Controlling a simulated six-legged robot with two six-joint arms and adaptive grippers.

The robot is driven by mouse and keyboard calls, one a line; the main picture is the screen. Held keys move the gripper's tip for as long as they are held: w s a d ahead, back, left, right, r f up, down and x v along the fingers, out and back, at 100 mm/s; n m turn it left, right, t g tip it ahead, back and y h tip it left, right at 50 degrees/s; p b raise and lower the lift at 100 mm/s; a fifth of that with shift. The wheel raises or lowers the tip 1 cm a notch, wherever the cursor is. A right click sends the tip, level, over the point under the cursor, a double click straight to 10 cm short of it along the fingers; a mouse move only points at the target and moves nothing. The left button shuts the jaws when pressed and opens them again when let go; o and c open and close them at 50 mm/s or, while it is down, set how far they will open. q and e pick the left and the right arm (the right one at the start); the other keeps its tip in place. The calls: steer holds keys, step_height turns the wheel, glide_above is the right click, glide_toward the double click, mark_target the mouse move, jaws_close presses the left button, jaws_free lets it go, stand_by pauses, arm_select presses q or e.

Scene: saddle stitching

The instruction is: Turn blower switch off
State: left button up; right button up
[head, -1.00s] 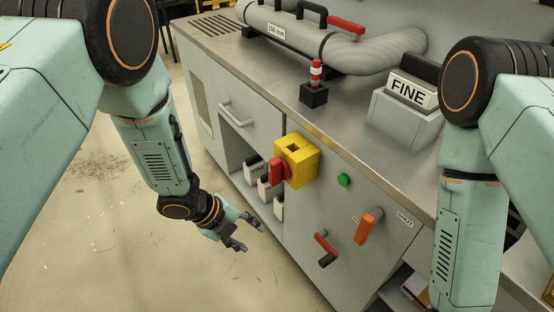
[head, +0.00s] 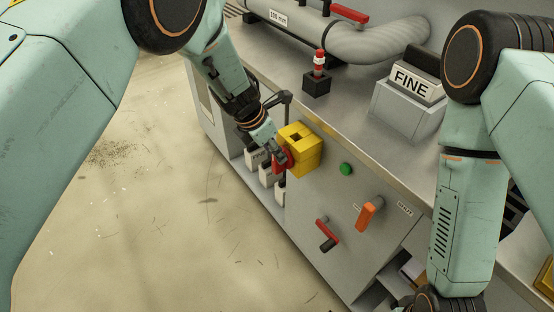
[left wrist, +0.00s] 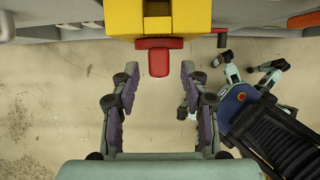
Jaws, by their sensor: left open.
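A yellow switch box (head: 302,152) is fixed to the front of the grey cabinet. A red handle (head: 283,163) sticks out from its left face, partly covered by my left gripper (head: 273,150). In the left wrist view the red handle (left wrist: 158,60) hangs below the yellow box (left wrist: 160,20). There my left gripper (left wrist: 158,88) is open, with one finger to each side of the handle's lower end and gaps between. I cannot tell whether it touches the handle in the head view. My right gripper is out of view.
A red-and-white beacon (head: 320,64) and the FINE box (head: 405,105) stand on top. The floor at left is clear.

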arm_select(q)
steer(key=b+x, duration=0.1)
steer(key=x, duration=0.1)
steer(key=shift+d+f, duration=0.15)
steer(key=shift+f, duration=0.15)
steer(key=shift+w+d+f+b, duration=0.1)
steer(key=shift+w+f+b, duration=0.15)
steer(key=shift+f+b, duration=0.4)
steer(key=shift+d, duration=0.15)
jaws_close()
